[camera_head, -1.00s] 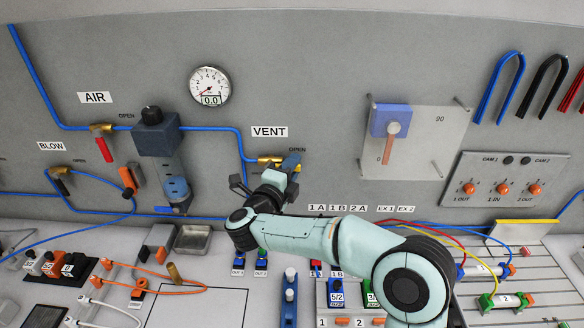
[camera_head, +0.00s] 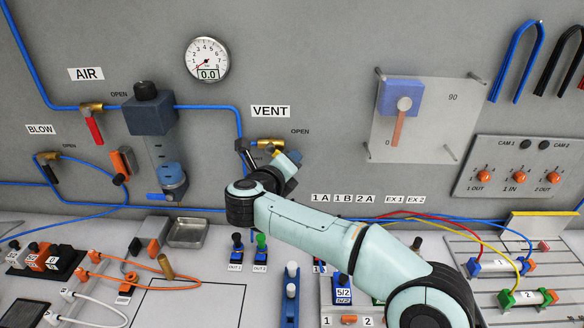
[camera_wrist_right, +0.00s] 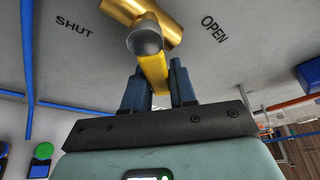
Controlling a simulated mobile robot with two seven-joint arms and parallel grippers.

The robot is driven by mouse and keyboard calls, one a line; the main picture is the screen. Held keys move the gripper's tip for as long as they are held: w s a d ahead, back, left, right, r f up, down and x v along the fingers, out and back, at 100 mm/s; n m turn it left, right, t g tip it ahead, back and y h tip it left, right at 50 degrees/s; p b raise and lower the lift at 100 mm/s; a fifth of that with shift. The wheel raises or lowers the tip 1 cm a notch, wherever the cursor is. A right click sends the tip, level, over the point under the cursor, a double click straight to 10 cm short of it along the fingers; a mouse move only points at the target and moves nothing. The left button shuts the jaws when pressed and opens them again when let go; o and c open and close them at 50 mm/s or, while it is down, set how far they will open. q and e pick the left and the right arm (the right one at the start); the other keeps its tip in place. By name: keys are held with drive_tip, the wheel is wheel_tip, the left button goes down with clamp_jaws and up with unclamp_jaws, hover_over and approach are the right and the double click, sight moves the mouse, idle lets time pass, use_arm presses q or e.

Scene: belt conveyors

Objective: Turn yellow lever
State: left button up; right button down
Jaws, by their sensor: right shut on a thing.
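The yellow lever (camera_wrist_right: 155,72) hangs from the brass VENT valve (camera_wrist_right: 148,25) in the right wrist view. My right gripper (camera_wrist_right: 157,85) is shut on the lever, with one dark finger on each side of it. In the head view the brass valve (camera_head: 267,143) sits under the VENT label, and only a small part of the yellow lever (camera_head: 276,154) shows. My right gripper (camera_head: 268,156) is just below the valve there and hides most of the lever. SHUT and OPEN are marked either side of the valve. My left gripper is not in view.
The air unit (camera_head: 150,115) with its blue hose stands left of the valve. A gauge (camera_head: 207,60) reading 0.0 is above. A plate with an orange pointer (camera_head: 398,128) is to the right. Push-in valves and a metal tray (camera_head: 188,233) are on the bench below.

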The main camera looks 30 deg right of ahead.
drive_tip(key=shift+w+a+f+m+y+b, duration=0.15)
drive_tip(key=shift+a+f+m+y+b, duration=0.15)
drive_tip(key=shift+m+b, duration=0.2)
drive_tip(key=shift+w+a+f+m+y+b, duration=0.15)
drive_tip(key=shift+f+m+y+b, duration=0.2)
drive_tip(key=shift+m, duration=0.25)
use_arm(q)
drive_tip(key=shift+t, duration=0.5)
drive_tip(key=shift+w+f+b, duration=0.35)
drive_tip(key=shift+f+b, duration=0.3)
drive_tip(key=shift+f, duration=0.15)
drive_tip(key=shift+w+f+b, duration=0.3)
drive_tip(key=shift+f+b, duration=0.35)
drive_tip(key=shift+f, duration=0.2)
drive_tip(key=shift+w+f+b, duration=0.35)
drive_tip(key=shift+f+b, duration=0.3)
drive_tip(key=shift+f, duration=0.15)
use_arm(e)
drive_tip(key=shift+w+a+f+m+t+y, duration=0.1)
drive_tip(key=shift+w+a+m+t+y, duration=0.15)
drive_tip(key=shift+a+m+y, duration=0.45)
drive_tip(key=shift+w+a+f+m+t+y, duration=0.15)
drive_tip(key=shift+w+a+m+t+y, duration=0.15)
drive_tip(key=shift+m, duration=0.65)
drive_tip(key=shift+w+a+f+m+t+y, duration=0.1)
drive_tip(key=shift+w+a+m+t+y, duration=0.15)
drive_tip(key=shift+a+m+y, duration=0.45)
drive_tip(key=shift+d, duration=0.3)
drive_tip(key=c, duration=1)
unclamp_jaws()
